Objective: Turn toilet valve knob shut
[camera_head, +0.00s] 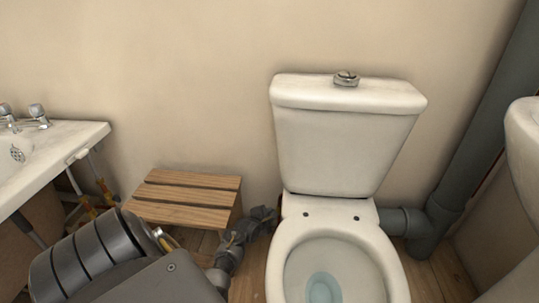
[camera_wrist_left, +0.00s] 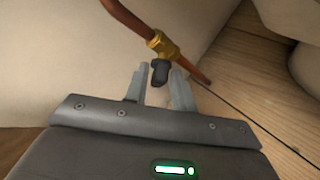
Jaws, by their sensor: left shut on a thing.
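The toilet valve shows in the left wrist view as a brass body (camera_wrist_left: 163,45) on a copper pipe (camera_wrist_left: 128,18), with a dark knob (camera_wrist_left: 160,72) at its near end. My left gripper (camera_wrist_left: 160,80) has its two grey fingers on either side of the knob and is shut on it. In the head view my left gripper (camera_head: 263,214) reaches low beside the left side of the white toilet (camera_head: 337,140), near the wall. The valve cannot be made out there. My right gripper is in neither view.
A wooden slatted stool (camera_head: 185,197) stands just left of my left gripper. A sink (camera_head: 50,150) with taps is at the far left. A grey waste pipe (camera_head: 435,220) runs to the right of the toilet. Another white fixture (camera_head: 525,150) is at the right edge.

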